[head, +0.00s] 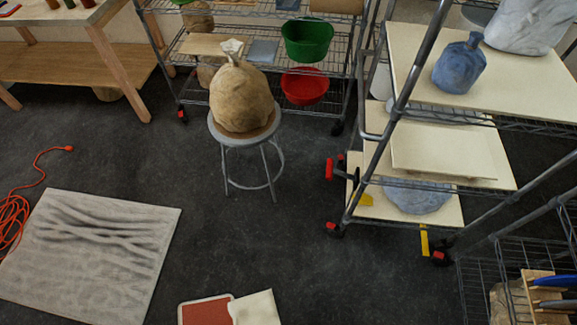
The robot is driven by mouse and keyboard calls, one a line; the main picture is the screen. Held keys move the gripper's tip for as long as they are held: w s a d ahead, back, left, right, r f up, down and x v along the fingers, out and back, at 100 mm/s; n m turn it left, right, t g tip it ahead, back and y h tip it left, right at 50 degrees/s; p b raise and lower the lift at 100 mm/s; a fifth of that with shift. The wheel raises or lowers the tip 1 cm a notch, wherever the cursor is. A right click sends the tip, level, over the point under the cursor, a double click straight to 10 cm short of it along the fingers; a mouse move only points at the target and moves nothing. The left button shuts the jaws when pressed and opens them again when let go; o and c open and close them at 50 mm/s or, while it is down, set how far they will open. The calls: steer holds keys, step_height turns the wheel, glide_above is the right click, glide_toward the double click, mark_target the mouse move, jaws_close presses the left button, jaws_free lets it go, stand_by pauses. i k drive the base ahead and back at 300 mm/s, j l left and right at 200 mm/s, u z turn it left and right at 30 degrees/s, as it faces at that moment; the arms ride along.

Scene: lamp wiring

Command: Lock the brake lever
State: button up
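A wire shelf cart on casters stands at the right, and its grey post (428,45) leans across the picture. Small red brake levers show at its wheels: one at the front left caster (332,227), and one at the front right caster (439,257). A larger red lever-like piece (329,169) juts out left of the cart beside a dark part. A yellow strip (424,240) hangs near the front right caster, and a yellow piece (366,200) sits by the lower shelf. I cannot tell whether any lever is up or down. My gripper is not in view.
A stool (225,137) bearing a tied sack (241,95) stands left of the cart. A grey streaked panel (95,245), an orange cord (14,213) and a red-brown tray (205,311) lie on the floor. Dark floor (270,240) between them and the cart is clear.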

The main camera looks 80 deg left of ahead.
mark_target(331, 171)
steer(key=j+u, duration=0.2)
steer(key=u, duration=2.25)
steer(key=i+z, duration=0.25)
steer(key=i+j+z, duration=0.1)
steer(key=i+z, duration=0.2)
steer(key=i, duration=0.1)
